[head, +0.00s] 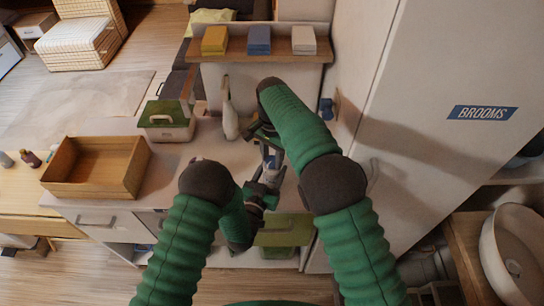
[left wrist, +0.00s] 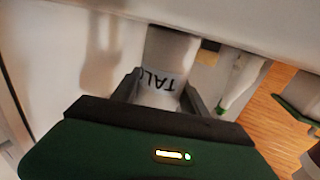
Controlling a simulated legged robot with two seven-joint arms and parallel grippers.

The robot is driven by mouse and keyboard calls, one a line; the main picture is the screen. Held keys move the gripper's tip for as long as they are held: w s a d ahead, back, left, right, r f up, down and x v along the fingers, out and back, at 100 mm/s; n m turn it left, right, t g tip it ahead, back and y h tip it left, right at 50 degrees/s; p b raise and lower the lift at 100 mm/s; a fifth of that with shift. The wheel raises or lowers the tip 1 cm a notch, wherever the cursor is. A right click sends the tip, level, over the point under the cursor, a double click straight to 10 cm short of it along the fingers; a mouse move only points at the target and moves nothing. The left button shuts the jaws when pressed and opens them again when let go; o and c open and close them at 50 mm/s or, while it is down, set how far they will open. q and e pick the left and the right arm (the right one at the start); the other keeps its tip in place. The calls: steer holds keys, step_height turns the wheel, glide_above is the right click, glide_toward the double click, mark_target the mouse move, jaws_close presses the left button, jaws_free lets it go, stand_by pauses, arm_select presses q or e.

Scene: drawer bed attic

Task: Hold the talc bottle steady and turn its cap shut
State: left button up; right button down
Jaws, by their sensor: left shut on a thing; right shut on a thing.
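The talc bottle (left wrist: 172,48) is a pale cylinder. Its label, reading upside down as TALC, shows between the two dark fingers of my left gripper (left wrist: 160,92) in the left wrist view. My left gripper (head: 268,172) is shut on the bottle's body. In the head view the bottle is small and mostly covered by the grippers. My right gripper (head: 266,142) comes from above, just beyond the left one, and is shut at the bottle's cap end. The cap itself is hidden, so I cannot tell how far it is turned.
A white spray bottle (head: 230,120) stands just left of the grippers. A green-lidded box (head: 168,118) and an open wooden tray (head: 138,180) are farther left. A shelf (head: 235,48) with yellow, blue and white blocks stands behind. The BROOMS cabinet (head: 440,60) closes the right side.

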mark_target(272, 160)
steer(key=shift+w, duration=0.15)
stand_by(0.4)
steer(key=c, duration=1.2)
jaws_free()
steer(key=o, duration=0.3)
steer(key=shift+r, duration=0.1)
step_height(272, 160, up, 12)
